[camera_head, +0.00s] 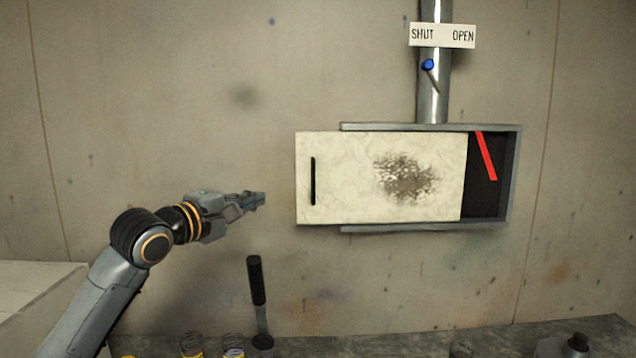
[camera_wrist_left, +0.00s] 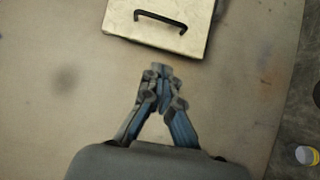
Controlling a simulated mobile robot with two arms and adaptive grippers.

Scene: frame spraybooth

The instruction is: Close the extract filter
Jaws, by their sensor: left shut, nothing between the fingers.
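The extract filter (camera_head: 340,180) is a cream panel with a dark grey smudge, set in a grey metal frame (camera_head: 430,127) on the wall. It sticks out past the frame's left end, and a dark gap (camera_head: 480,195) shows at the frame's right end. A black handle (camera_head: 313,181) is on its left part; the handle also shows in the left wrist view (camera_wrist_left: 160,20). My left gripper (camera_head: 262,198) is shut and empty, just left of the panel's left edge, apart from it. In the left wrist view its fingertips (camera_wrist_left: 161,68) point towards the panel edge. My right gripper is not in view.
A red strip (camera_head: 486,156) slants across the dark gap. Above the frame, a metal duct (camera_head: 432,100) carries a blue-tipped lever (camera_head: 428,65) under a SHUT/OPEN sign (camera_head: 442,35). A black-handled tool (camera_head: 256,280) and jars (camera_head: 192,345) stand below.

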